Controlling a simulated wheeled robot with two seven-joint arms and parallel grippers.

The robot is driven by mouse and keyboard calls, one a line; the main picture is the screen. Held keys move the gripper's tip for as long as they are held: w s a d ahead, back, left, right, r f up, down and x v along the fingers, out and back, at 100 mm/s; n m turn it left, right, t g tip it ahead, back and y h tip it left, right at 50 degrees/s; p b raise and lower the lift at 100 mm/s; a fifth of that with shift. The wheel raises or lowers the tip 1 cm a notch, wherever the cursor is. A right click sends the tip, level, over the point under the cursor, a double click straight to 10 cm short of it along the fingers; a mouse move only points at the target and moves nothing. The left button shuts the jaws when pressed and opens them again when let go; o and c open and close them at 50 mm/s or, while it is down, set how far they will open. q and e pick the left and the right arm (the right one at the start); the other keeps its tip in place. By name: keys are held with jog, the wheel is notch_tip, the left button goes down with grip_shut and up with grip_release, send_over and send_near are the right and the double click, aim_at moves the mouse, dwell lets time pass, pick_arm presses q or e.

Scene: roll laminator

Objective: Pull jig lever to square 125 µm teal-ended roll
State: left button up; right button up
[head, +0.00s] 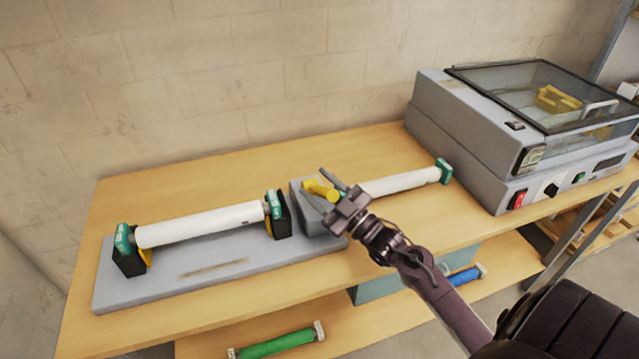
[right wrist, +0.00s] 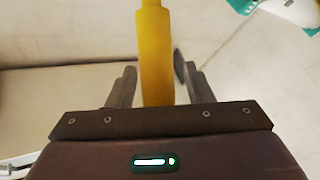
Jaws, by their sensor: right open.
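The jig is a long grey base plate (head: 180,285) on the table, with a grey block (head: 311,222) at its right end. A white roll with teal ends (head: 200,224) lies across its two black-and-yellow end holders. The yellow lever (head: 320,189) is on top of the block. My right gripper (head: 328,187) is at the lever, with its fingers open. In the right wrist view the yellow lever (right wrist: 156,55) stands between the two open fingers (right wrist: 158,85), with a gap visible at least on the right side. My left gripper is not in view.
A second white roll with a teal end (head: 400,183) lies to the right, partly hidden by my right gripper. A grey laminator (head: 470,150) with a clear lid stands at the right. A green roll (head: 277,342) and a blue roll (head: 465,275) are on the lower shelf.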

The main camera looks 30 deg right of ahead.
grip_shut()
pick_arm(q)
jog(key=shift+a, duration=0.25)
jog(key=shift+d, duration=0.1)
